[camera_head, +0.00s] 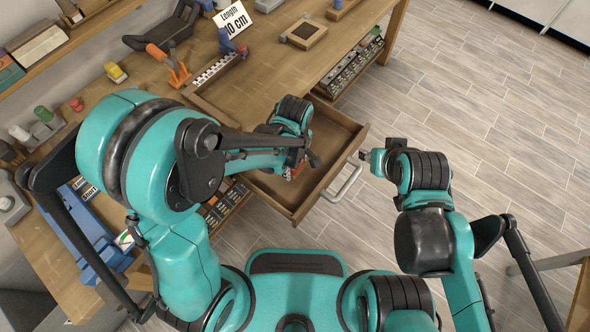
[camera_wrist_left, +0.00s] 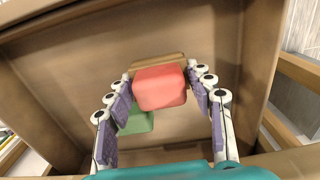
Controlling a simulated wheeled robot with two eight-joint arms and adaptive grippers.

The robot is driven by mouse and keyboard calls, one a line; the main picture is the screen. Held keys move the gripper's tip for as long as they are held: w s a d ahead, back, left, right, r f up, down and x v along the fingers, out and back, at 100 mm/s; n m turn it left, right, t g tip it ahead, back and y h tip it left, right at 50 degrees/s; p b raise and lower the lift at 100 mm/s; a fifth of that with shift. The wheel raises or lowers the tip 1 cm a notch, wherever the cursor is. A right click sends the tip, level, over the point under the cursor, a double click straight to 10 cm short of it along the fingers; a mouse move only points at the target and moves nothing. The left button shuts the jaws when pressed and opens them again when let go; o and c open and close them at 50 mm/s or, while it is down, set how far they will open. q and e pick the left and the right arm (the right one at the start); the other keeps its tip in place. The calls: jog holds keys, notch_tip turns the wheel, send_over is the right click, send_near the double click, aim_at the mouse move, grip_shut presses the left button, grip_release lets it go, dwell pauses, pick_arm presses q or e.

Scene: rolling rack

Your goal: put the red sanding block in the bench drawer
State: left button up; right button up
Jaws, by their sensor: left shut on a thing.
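The bench drawer (camera_head: 332,183) is pulled open from the bench, and its inside fills most of the left wrist view (camera_wrist_left: 60,60). My left gripper (camera_head: 297,163) is over the open drawer. It is shut on the red sanding block (camera_wrist_left: 160,88), which sits between its fingertips in the left wrist view (camera_wrist_left: 158,82). I cannot tell whether the block touches the drawer floor. My right gripper (camera_head: 368,156) is empty, right of the drawer; its finger gap is unclear.
A green block (camera_wrist_left: 136,122) and a tan piece (camera_wrist_left: 158,62) show behind the red block in the left wrist view. The workbench (camera_head: 285,75) holds an orange-handled tool (camera_head: 168,62), a sign (camera_head: 232,20) and a framed block (camera_head: 303,33). Open floor (camera_head: 480,120) lies to the right.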

aim_at(295, 170)
pick_arm(q)
notch_tip(295, 170, down, 3)
jog(key=shift+f+b, duration=0.2)
jog(key=shift+b, duration=0.45)
jog(key=shift+r, duration=0.1)
jog(key=o, duration=0.8)
jog(key=shift+f, duration=0.2)
jog(key=shift+c, duration=0.2)
jog(key=o, duration=0.4)
jog(key=shift+r, duration=0.15)
